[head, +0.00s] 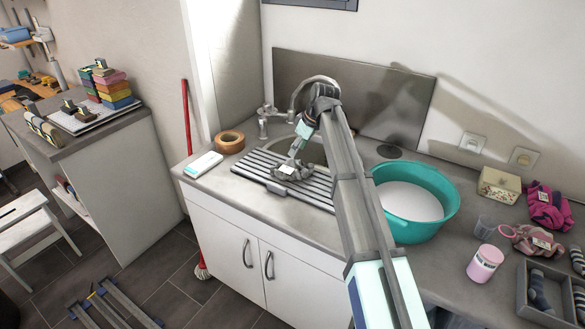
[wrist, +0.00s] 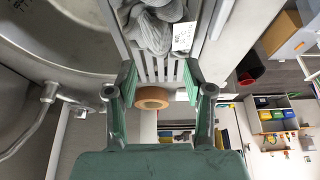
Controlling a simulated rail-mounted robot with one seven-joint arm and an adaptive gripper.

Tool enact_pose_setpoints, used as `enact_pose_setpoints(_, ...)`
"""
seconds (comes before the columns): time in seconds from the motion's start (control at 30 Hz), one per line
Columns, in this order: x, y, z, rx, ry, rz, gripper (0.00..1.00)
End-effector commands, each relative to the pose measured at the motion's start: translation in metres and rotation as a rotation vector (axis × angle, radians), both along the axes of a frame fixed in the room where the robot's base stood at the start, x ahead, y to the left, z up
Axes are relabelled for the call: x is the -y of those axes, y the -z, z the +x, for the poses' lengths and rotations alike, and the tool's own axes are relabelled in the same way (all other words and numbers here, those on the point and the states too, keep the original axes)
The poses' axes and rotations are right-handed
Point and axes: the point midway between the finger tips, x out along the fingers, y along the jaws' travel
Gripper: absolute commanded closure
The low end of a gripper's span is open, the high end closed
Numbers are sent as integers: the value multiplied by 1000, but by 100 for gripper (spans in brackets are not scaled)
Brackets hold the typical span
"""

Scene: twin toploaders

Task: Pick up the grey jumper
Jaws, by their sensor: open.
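The grey jumper (head: 303,173) lies crumpled on the ribbed draining board (head: 253,169) beside the sink. It has a white label, and in the wrist view the jumper (wrist: 146,30) fills the top middle, with the label at its right. My gripper (head: 295,151) is just above the jumper in the head view, pointing down at it. In the wrist view my gripper (wrist: 157,76) has its two fingers wide apart with nothing between them. The jumper shows beyond the fingertips. I cannot tell whether the fingers touch it.
A roll of brown tape (head: 230,142) and a white box (head: 203,164) stand left of the draining board. The tap (head: 264,122) rises behind it. A teal basin (head: 436,229) stands on the right, with a pink jar (head: 485,263) and small clothes further right.

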Motion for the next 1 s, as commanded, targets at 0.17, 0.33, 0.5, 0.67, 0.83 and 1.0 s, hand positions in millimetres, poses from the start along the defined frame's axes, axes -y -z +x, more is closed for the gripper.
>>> enact_pose_setpoints(0.17, -2, 5, 1, 0, 0, 0, 48)
enact_pose_setpoints(0.33, -6, 16, 4, -1, 0, 0, 48)
enact_pose_setpoints(0.5, -13, 36, 9, -2, -1, 0, 48)
enact_pose_setpoints(0.67, -18, 50, 11, 0, 0, -1, 48)
enact_pose_setpoints(0.83, -18, 52, 12, 1, 0, 0, 48)
enact_pose_setpoints(1.0, -18, 52, 12, 1, 0, 0, 87)
